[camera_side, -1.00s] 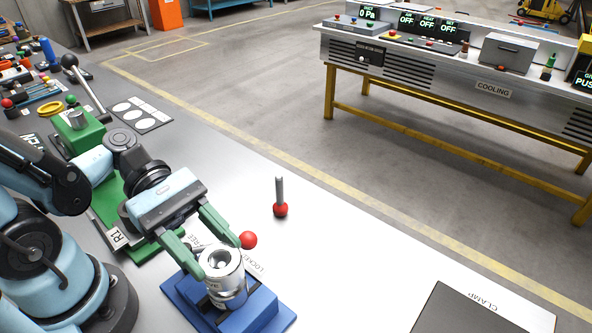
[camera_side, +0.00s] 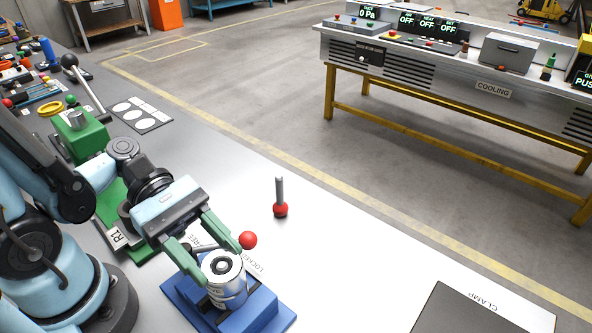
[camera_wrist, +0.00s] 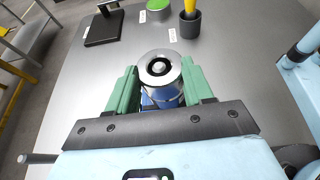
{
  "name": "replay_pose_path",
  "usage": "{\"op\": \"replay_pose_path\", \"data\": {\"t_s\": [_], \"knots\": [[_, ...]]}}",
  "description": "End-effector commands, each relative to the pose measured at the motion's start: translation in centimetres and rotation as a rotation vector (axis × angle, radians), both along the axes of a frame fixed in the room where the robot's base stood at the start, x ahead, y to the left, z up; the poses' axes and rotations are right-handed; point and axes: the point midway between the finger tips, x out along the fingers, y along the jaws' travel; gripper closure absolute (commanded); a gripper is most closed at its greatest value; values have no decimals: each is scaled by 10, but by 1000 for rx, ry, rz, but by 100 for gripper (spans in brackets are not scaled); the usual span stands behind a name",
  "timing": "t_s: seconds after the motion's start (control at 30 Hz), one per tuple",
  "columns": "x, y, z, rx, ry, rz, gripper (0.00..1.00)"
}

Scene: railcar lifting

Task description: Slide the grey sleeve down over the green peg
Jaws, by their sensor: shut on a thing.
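The grey sleeve (camera_side: 230,285) is a shiny metal cylinder with a round opening in its top. My gripper (camera_side: 219,268) has its two green fingers shut on it from either side. The sleeve is upright, low over a blue base (camera_side: 266,313); whether it touches the base is not clear. The wrist view shows its bright top ring (camera_wrist: 160,54) between the fingers, with a dark ring and a small light round end in the opening. I see no clearly green peg here; any peg below that end is hidden by the sleeve.
A dark plate (camera_side: 470,310) lies at the front right. A green block (camera_side: 85,140) is behind my arm.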

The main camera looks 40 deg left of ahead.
Motion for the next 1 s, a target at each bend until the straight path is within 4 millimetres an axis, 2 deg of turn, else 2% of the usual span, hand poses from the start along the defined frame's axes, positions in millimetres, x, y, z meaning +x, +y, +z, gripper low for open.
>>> {"op": "replay_pose_path", "data": {"t_s": [0.03,0.07,0.23,0.27,0.67,1.0], "knots": [[0,0,0,-2,0,0,92],[0,0,0,-2,0,0,47],[0,0,0,-1,0,0,21],[0,0,0,-1,0,0,19],[1,5,2,1,1,3,19],[0,40,16,1,1,7,19]]}}
